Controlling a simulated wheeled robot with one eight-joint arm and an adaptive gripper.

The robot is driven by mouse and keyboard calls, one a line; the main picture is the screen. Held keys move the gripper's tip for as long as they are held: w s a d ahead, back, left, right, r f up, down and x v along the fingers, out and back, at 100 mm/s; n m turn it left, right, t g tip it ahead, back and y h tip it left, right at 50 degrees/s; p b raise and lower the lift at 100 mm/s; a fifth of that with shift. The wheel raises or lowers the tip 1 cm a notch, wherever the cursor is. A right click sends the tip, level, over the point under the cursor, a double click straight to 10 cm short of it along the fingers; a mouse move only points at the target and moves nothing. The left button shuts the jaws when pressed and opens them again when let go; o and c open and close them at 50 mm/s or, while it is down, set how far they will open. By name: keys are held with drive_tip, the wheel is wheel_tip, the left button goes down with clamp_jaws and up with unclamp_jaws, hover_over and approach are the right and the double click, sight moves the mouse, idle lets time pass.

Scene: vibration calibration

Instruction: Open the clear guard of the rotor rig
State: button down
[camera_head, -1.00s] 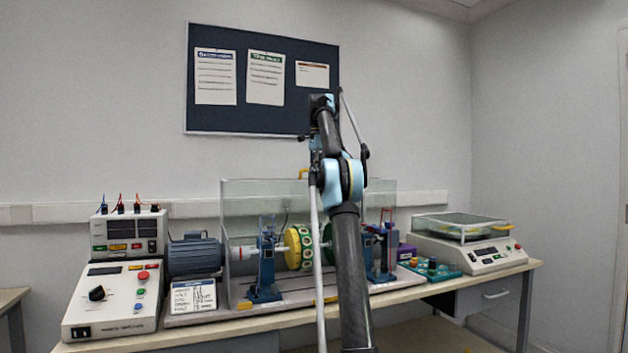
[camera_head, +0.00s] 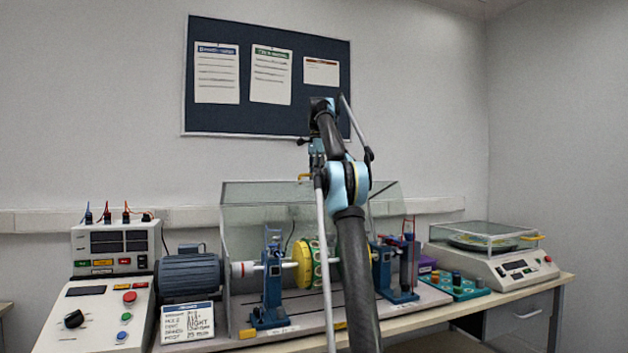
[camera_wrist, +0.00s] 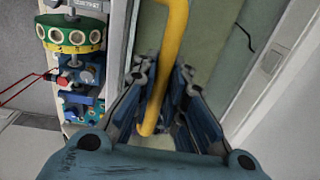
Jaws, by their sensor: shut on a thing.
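The clear guard (camera_head: 262,192) of the rotor rig shows as a see-through panel above and behind the rotor, with its yellow handle (camera_head: 303,177) at the top. In the wrist view the yellow handle (camera_wrist: 170,60) runs between the fingers of my gripper (camera_wrist: 163,90), which is shut on it. In the head view my gripper (camera_head: 313,165) is partly hidden behind my arm. The yellow rotor disc (camera_head: 303,262) sits on the shaft between blue supports; my arm hides its right side. A green disc (camera_wrist: 70,35) shows in the wrist view.
A grey motor (camera_head: 188,274) and a control box (camera_head: 105,318) stand left of the rig. A balance (camera_head: 493,255) with a clear cover and a teal button box (camera_head: 455,284) stand right. A pinboard (camera_head: 268,80) hangs on the wall behind.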

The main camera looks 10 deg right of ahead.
drive_tip(key=shift+w+d, duration=0.1)
drive_tip(key=c, duration=1.6)
unclamp_jaws()
drive_tip(key=shift+c, duration=0.2)
